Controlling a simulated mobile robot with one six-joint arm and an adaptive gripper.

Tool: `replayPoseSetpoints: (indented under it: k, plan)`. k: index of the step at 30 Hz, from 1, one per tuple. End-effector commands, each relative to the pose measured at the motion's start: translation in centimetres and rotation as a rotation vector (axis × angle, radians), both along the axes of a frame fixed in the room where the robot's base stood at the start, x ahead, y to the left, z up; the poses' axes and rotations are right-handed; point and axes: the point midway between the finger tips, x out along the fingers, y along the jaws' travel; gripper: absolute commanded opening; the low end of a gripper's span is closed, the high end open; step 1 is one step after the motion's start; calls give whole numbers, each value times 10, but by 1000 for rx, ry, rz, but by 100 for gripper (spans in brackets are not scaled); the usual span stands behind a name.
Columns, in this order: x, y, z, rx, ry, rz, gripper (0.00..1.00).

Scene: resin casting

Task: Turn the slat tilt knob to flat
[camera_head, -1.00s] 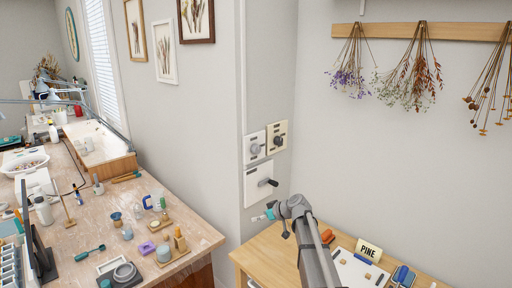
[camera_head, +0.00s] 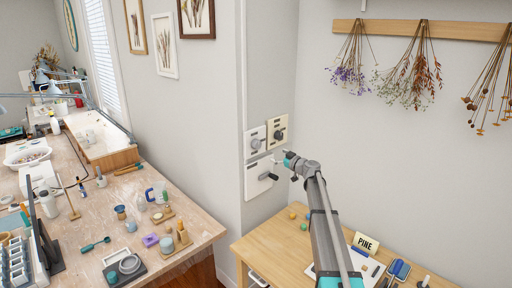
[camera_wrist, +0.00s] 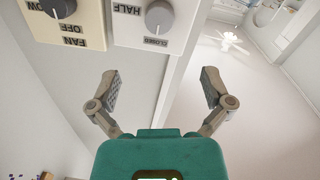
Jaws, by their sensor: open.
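The slat tilt knob is a grey round knob (camera_wrist: 159,15) on a white plate (camera_wrist: 125,30), with HALF and CLOSED labels upside down in the wrist view; any further label is out of frame. A pale mark on the knob seems to face CLOSED. In the head view the knob (camera_head: 256,143) sits on the wall plate at left. My gripper (camera_wrist: 161,80) is open and empty, its fingers spread apart below the plate in the wrist picture, not touching the knob. In the head view my gripper (camera_head: 280,158) is just below and right of the plates.
A cream fan plate with a dark knob (camera_head: 280,134) adjoins the white plate. A plate with a dark lever (camera_head: 268,177) is below them. A wooden table (camera_head: 260,240) with small items stands beneath. The cluttered workbench (camera_head: 190,235) is at left.

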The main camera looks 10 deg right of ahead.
Motion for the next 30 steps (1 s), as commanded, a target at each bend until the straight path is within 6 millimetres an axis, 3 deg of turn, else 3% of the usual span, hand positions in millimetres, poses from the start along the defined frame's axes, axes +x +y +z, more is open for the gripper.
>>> replayPoseSetpoints:
  k: [11,30]
  plan:
    - [14,8,0,1,1,2,100]
    - [91,57,0,0,2,1,100]
